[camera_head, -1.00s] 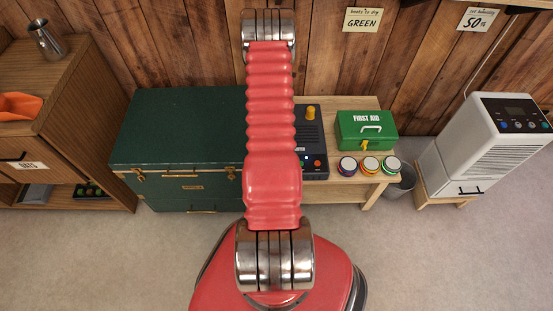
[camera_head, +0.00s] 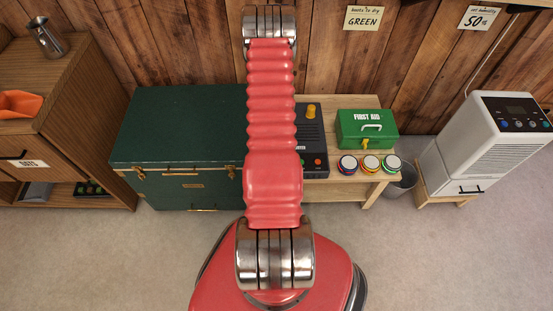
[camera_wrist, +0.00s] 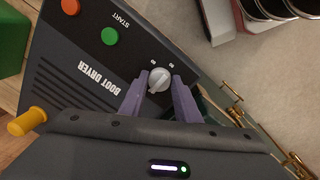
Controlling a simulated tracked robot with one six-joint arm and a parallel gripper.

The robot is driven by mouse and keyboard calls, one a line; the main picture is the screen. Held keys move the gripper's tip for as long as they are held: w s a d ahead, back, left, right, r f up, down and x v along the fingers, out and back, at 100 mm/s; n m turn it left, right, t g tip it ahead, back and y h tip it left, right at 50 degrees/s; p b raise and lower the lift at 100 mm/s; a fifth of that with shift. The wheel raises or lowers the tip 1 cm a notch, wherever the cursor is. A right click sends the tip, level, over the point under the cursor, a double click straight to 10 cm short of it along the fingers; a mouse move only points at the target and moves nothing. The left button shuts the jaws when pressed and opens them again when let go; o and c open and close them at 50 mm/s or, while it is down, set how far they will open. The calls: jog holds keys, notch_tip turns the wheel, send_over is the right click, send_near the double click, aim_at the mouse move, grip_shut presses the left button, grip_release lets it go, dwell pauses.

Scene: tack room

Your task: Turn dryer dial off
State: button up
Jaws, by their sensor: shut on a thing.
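The boot dryer (camera_wrist: 60,60) is a dark grey box with a louvred top; in the head view (camera_head: 313,130) it stands on the wooden bench, partly hidden behind my arm. Its dial (camera_wrist: 159,79) is a small light grey knob with a raised pointer, near the panel's edge in the wrist view. My gripper (camera_wrist: 158,85) has its two purple fingers shut on the dial, one at each side. A green START button (camera_wrist: 110,36) and an orange button (camera_wrist: 71,7) are on the same panel. In the head view the dial and my gripper are hidden by my arm.
A yellow peg (camera_wrist: 27,121) sticks out of the dryer near my wrist. The green first aid box (camera_head: 366,135) and several round tins (camera_head: 370,164) are right of the dryer. A dark green trunk (camera_head: 180,140) stands left. A white dehumidifier (camera_head: 490,140) stands far right.

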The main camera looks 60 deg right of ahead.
jog(key=shift+w+d+r+n, duration=0.1)
jog(key=shift+d+r+n, duration=0.1)
jog(key=shift+n, duration=0.2)
jog(key=o, duration=1)
jog(key=shift+f, duration=0.1)
jog(key=shift+a, duration=0.1)
jog(key=r, duration=0.9)
jog(key=a+r, duration=0.1)
jog(key=r, duration=0.3)
jog(key=shift+w+r, duration=0.25)
jog(key=shift+r, duration=0.1)
